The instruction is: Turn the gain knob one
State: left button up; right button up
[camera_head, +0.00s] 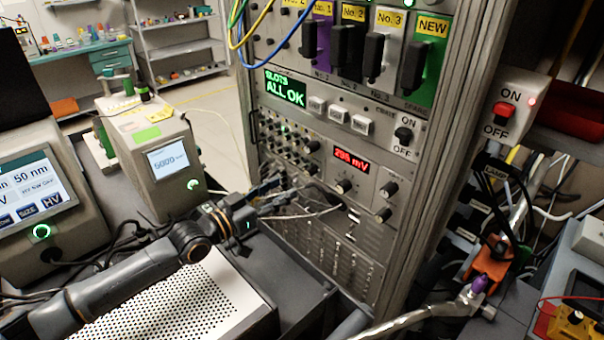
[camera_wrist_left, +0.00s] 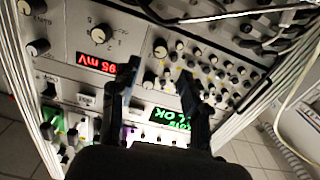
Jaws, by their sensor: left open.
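The rack's instrument panel carries a cluster of small black knobs (camera_head: 290,146), which also shows in the left wrist view (camera_wrist_left: 204,68). The labels are too small to read, so I cannot tell which knob is gain knob one. A larger knob (camera_head: 343,186) sits below the red mV display (camera_head: 352,160); the wrist view shows this larger knob with a pointer mark (camera_wrist_left: 100,34). My left gripper (camera_head: 280,192) is before the panel, below the cluster in the head view. In the wrist view its open fingers (camera_wrist_left: 157,70) straddle part of the knob cluster, and nothing is held. My right gripper is not visible.
Above are a green status display (camera_head: 286,88), white push buttons (camera_head: 338,112) and several slot modules (camera_head: 352,45). Loose cables (camera_wrist_left: 285,20) cross near the panel. A perforated white box (camera_head: 165,305) lies under my left arm. A beige instrument (camera_head: 140,135) stands at left.

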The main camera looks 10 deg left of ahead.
aim_at(307, 174)
pick_arm(q)
jog(key=x, duration=0.7)
jog(key=shift+w+d+p, duration=0.15)
jog(key=shift+w+p, duration=0.2)
jog(key=shift+c, duration=0.2)
grip_shut()
jog(key=shift+f, duration=0.1)
